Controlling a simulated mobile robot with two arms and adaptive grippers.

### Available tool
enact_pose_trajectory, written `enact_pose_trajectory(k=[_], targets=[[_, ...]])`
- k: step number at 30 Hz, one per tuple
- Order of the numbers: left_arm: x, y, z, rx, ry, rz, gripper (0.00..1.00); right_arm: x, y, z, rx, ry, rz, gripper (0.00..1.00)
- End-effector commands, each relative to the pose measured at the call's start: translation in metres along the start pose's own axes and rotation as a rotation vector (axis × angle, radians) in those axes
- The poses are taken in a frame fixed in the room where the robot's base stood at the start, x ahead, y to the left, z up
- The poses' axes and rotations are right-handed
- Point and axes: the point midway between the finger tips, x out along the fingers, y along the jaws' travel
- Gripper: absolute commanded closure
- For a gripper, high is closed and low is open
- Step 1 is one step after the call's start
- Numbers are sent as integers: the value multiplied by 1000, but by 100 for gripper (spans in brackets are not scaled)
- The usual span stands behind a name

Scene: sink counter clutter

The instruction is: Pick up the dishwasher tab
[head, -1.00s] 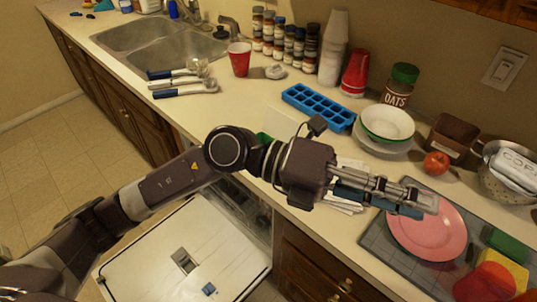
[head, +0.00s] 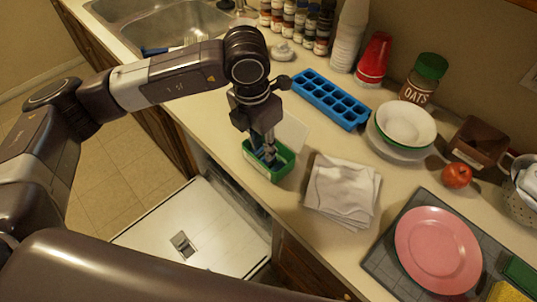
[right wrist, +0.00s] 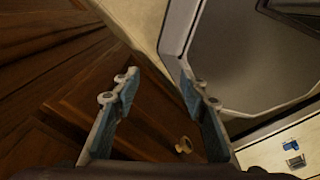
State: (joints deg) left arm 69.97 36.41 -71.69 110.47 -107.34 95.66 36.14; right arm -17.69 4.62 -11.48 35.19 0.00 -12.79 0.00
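A green tub (head: 287,168) stands at the counter's front edge, above the open dishwasher. My left gripper (head: 268,155) points down into it, with its blue-padded fingertips inside the rim. The fingers and tub wall hide most of the inside, so I cannot tell whether the fingers are closed on anything. A small blue tab-like piece (right wrist: 290,145) lies on the white dishwasher door in the right wrist view, beside the grey dispenser (right wrist: 296,161). My right gripper (right wrist: 160,97) is open and empty, in front of the brown cabinets, apart from that piece.
Folded white cloths (head: 342,190) lie right of the tub, and a blue ice tray (head: 331,99) lies behind. A pink plate (head: 438,249) is farther right. The dishwasher door (head: 215,225) is lowered below the counter.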

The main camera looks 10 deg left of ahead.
Motion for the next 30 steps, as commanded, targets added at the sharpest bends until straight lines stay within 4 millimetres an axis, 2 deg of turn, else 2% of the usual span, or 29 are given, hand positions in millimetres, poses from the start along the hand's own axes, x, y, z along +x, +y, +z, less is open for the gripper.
enact_pose_trajectory(k=[2,5,7,11,13,16,18,22,30], targets=[[8,-2,2,1,4,-2,77,-12,-1,10,0,-16,-1,60],[22,-3,6,1,3,-3,77,-21,0,11,0,-17,-1,60],[34,-3,5,0,3,-4,77,-22,0,5,0,-9,0,60],[44,-2,5,2,0,-3,77,-23,4,-15,0,20,4,60],[45,-3,5,2,-1,-3,77,-23,5,-25,0,35,5,60],[46,-3,5,2,-1,-3,77,-22,5,-28,0,40,6,60],[45,-3,5,2,-1,-3,79,-22,5,-26,0,37,5,60],[45,-2,5,2,-1,-3,93,-22,4,-19,0,27,4,60],[45,-2,6,2,-2,-3,94,-22,2,-8,1,9,2,60]])
